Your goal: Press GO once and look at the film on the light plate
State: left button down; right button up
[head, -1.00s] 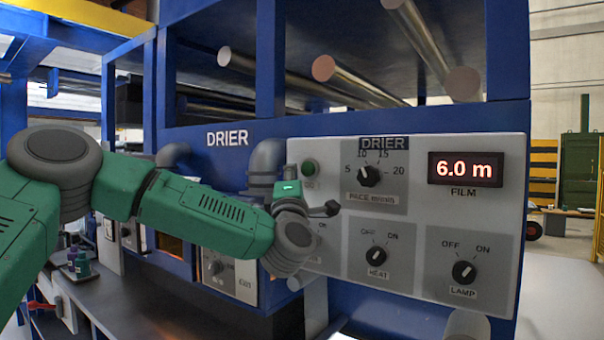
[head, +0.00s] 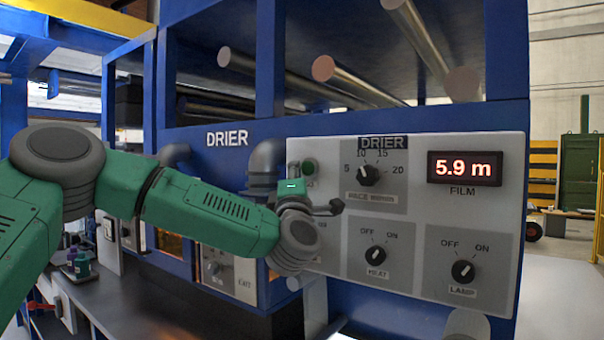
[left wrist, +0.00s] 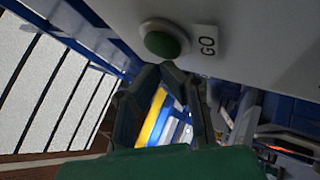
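The green GO button (head: 309,167) is on the grey drier panel (head: 335,150). In the left wrist view the round green button (left wrist: 163,43) sits beside its GO label. My left gripper (left wrist: 164,68) has its fingertips together just below the button in that view; I cannot tell whether they touch it. In the head view my left gripper (head: 335,207) is in front of the panel, below the button, with its fingers small and partly hidden. My right gripper is not in view. I cannot make out the film or the light plate.
The film display (head: 465,168) reads 5.9 m. The panel also has a pace knob (head: 369,175), a heat knob (head: 376,256) and a lamp knob (head: 463,271). Metal rollers (head: 345,82) lie above. Small bottles (head: 80,262) stand on the left.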

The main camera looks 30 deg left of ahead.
aim_at(304, 168)
pick_arm(q)
jog(key=d, duration=0.1)
jog(key=s+d, duration=0.1)
jog(key=d, duration=0.1)
jog(key=shift+s+r, duration=0.25)
jog(key=shift+r, duration=0.1)
jog(key=s, duration=0.1)
jog(key=s+a+b, duration=0.1)
jog(key=s, duration=0.1)
jog(key=s+a+b, duration=0.1)
jog(key=s, duration=0.1)
jog(key=shift+f, duration=0.15)
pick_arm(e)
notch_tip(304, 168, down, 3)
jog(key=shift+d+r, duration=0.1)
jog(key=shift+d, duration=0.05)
pick_arm(q)
jog(key=shift+d, duration=0.35)
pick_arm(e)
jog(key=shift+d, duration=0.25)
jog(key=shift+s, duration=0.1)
